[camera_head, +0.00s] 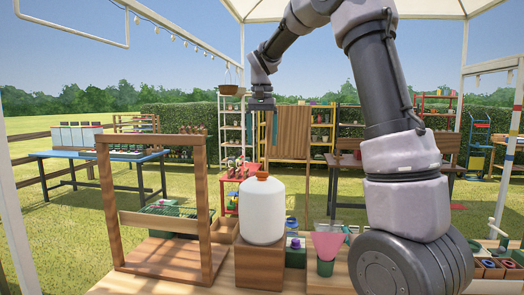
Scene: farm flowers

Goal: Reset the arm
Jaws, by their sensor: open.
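My arm rises from the lower right and bends over at the top, with no object in its grasp. My gripper (263,108) hangs pointing down near the picture's middle, open and empty. It appears above a white jug (262,212) with an orange cap, apart from it. The jug stands upright on a wooden block (259,264) on the near wooden table.
A wooden frame (110,200) stands left on the near table. A pink and green pot (326,246) stands right of the jug. Potted items (490,268) sit far right.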

